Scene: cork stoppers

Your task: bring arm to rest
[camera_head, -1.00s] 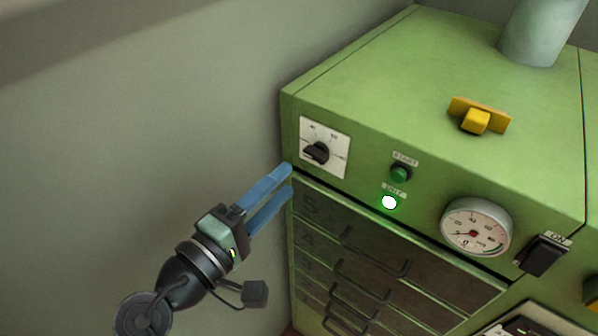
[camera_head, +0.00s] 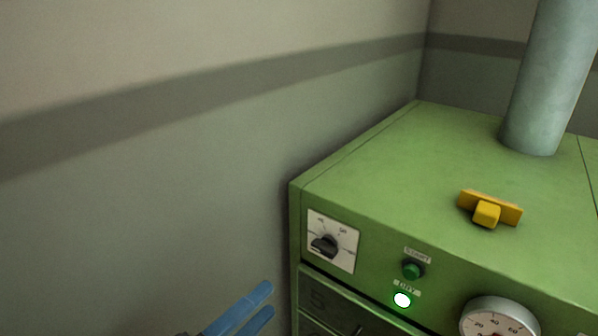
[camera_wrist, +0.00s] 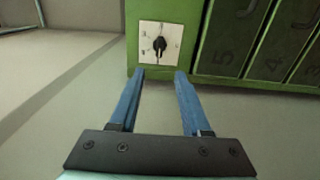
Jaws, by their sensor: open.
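My gripper (camera_head: 262,303) is at the bottom of the head view, with only its blue fingers showing clearly. It is open and empty, in front of the wall and left of the green cabinet (camera_head: 375,180). In the wrist view, my gripper (camera_wrist: 160,76) has its two blue fingers apart, pointing toward the white dial plate with a black knob (camera_wrist: 160,44). Nothing is between the fingers. The rest of my arm is out of the head view.
The cabinet front has a black knob (camera_head: 325,246), a green start button (camera_head: 413,269), a lit lamp (camera_head: 402,300) and a gauge (camera_head: 497,320). A yellow handle (camera_head: 488,209) and a grey pipe (camera_head: 546,80) are on top. Numbered drawers (camera_wrist: 232,35) are below. The left wall (camera_head: 150,200) is bare.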

